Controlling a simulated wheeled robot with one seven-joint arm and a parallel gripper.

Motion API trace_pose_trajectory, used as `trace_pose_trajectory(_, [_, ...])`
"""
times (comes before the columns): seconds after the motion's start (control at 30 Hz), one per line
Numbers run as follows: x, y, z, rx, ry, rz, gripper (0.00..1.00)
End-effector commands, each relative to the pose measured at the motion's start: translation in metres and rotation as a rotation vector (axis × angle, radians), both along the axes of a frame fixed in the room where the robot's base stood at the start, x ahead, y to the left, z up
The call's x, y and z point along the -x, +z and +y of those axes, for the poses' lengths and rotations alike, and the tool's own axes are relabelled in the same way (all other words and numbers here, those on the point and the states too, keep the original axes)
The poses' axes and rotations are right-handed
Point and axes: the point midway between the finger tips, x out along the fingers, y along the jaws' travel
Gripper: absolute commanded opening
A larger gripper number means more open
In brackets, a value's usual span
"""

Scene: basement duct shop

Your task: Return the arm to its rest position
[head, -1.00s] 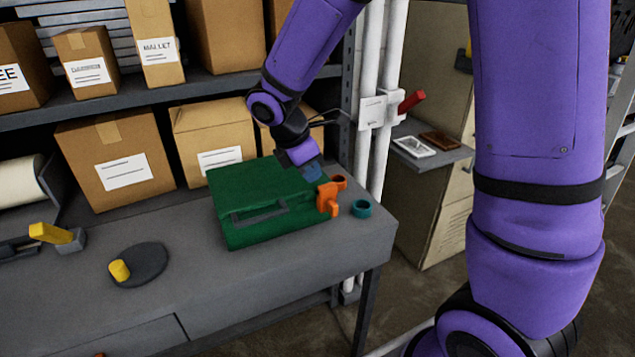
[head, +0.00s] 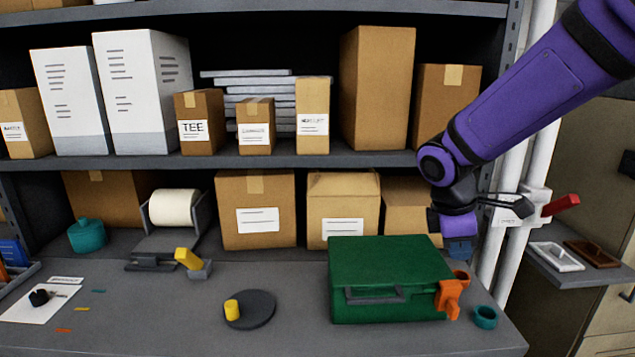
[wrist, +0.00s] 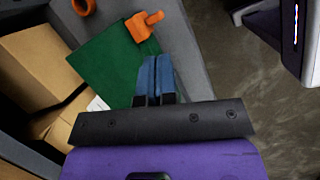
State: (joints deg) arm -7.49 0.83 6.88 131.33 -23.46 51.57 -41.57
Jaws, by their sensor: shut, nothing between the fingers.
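My gripper (head: 459,254) hangs from the purple arm behind the right end of the green case in the head view. Its blue fingers are together and empty. They also show side by side in the wrist view (wrist: 155,62), over the edge of the green case (wrist: 108,62). I cannot tell how far above it they are. The case (head: 385,265) is closed on the bench, with a dark handle on its front and an orange latch piece (head: 449,297) at its right end. The latch piece also shows in the wrist view (wrist: 145,24).
A teal ring (head: 485,317) lies right of the case. Cardboard boxes (head: 343,211) stand close behind it under the shelf (head: 300,160). White pipes (head: 520,200) with a red lever (head: 561,204) rise at the right. The bench front (head: 290,335) is clear around a dark disc (head: 250,310).

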Motion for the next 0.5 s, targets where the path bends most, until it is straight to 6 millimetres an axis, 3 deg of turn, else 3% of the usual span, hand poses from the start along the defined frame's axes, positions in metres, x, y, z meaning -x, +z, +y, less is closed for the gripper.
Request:
trace_pose_trajectory(0.03, [0.010, 0.014, -0.005, -0.022, -0.066, -0.045, 0.00])
trace_pose_trajectory(0.2, [0.042, 0.046, -0.018, -0.104, -0.295, -0.166, 0.00])
trace_pose_trajectory(0.5, [0.104, 0.089, -0.033, -0.288, -0.684, -0.360, 0.00])
